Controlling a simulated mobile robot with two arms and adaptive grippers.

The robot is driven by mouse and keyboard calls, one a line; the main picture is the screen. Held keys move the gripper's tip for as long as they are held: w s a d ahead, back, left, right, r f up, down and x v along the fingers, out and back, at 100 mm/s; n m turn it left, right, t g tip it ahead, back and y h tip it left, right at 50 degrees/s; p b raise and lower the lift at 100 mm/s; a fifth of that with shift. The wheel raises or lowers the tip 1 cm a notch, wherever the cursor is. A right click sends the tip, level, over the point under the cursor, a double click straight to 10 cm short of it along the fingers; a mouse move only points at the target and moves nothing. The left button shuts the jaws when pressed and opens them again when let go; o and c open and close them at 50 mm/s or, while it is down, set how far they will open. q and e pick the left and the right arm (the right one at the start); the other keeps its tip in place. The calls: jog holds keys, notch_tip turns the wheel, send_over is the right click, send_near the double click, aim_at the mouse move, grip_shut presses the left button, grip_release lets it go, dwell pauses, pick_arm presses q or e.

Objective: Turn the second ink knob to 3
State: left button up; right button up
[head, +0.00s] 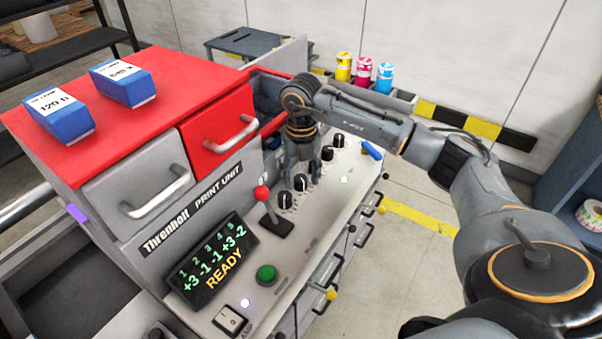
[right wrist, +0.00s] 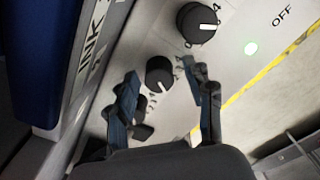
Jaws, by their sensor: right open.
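The ink knobs are black with white pointer marks and stand in a row along the print unit's sloping panel. The nearest (head: 285,200) and the one after it (head: 301,182) show in the head view, with two more at the far end (head: 327,153) (head: 338,140). My right gripper (head: 302,165) points down over the middle of the row and hides part of it. In the right wrist view its open fingers (right wrist: 165,100) stand either side of a knob (right wrist: 159,73), apart from it as far as I can tell. Another knob (right wrist: 198,22) is beyond. My left gripper is out of view.
The display (head: 212,262) reads +3, -1, -1, +3, -2 under 1 to 5, and READY. A red-tipped lever (head: 267,208) and a green button (head: 266,274) stand nearer on the panel. Ink bottles (head: 364,72) are behind. Blue boxes (head: 60,115) sit on the red top.

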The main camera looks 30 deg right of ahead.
jog(key=shift+a, duration=0.1)
jog(key=shift+c, duration=0.4)
grip_shut()
